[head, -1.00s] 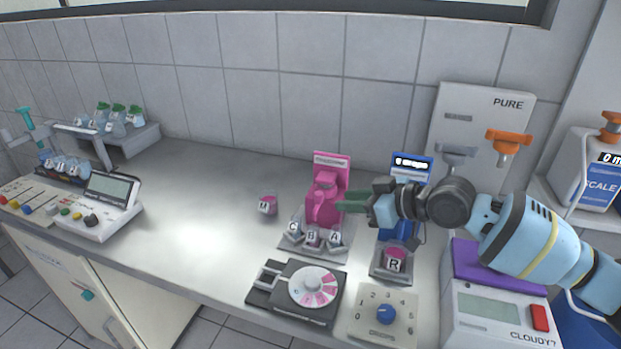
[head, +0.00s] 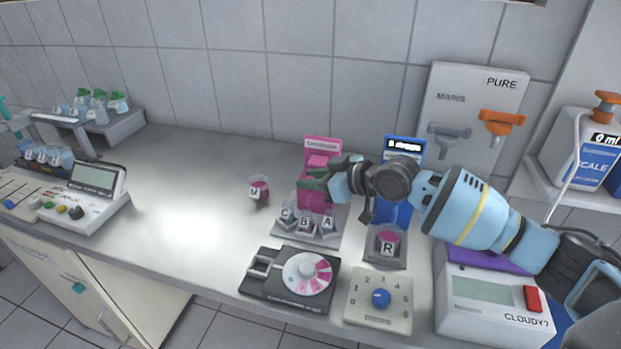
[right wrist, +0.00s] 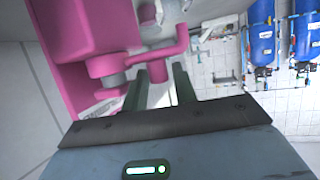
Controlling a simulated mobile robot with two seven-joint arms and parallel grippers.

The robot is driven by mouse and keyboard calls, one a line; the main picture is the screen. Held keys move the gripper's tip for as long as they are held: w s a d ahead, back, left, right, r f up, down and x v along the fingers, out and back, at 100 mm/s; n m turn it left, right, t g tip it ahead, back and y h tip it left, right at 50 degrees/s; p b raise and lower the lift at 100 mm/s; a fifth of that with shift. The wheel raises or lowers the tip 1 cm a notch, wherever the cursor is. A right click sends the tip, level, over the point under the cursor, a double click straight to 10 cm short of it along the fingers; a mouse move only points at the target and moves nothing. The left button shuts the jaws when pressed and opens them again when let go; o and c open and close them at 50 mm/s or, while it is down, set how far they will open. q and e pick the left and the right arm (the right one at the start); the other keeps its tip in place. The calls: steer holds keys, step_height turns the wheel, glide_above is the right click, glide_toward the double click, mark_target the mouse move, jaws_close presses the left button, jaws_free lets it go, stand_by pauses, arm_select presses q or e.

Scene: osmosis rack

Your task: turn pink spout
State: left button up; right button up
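The pink dispenser (head: 322,146) stands toward the back of the counter, right of the middle in the head view. In the right wrist view its pink spout (right wrist: 140,58) has a bar reaching right and a short stub pointing down. My right gripper (head: 312,182) is at the dispenser's front, its green fingers overlapping the spout and hiding much of it. In the right wrist view the gripper (right wrist: 160,85) is open, and the stub lies between or just beyond its fingertips. Contact cannot be told. My left gripper is not in view.
Beakers C, B and A (head: 305,224) stand below the dispenser. Beaker R (head: 387,243) stands before the blue dispenser (head: 404,148), which my arm partly covers. A pink-filled beaker (head: 259,188) stands to the left. A dial device (head: 262,290) lies in front. The counter's left middle is clear.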

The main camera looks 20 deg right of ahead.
steer(key=shift+w+a+f, duration=0.15)
steer(key=shift+w+a, duration=0.05)
steer(key=shift+w, duration=0.05)
jaws_close()
stand_by(0.4)
